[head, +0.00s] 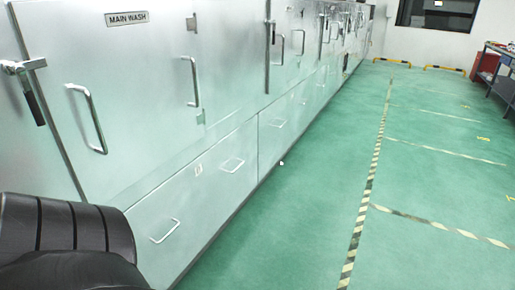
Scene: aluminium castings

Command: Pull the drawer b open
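The lower row of a long metal cabinet line holds drawer fronts with silver bar handles. The nearest drawer front (185,210) has two handles, a near one (165,231) and a farther one (232,164). A small label (198,169) sits on it, too small to read. Another drawer front (283,118) follows beyond a seam, with its own handle (277,124). I cannot tell which is drawer b. The drawer fronts in view look closed and flush. A black ribbed part of my own arm shows at the bottom left. Neither gripper shows.
Tall doors with upright handles (87,118) rise above the drawers, under a "MAIN WASH" sign (127,18). The green floor (300,220) right of the cabinets is clear, with striped tape lines (376,160). A workbench (500,75) and yellow-black barriers (445,69) stand far off.

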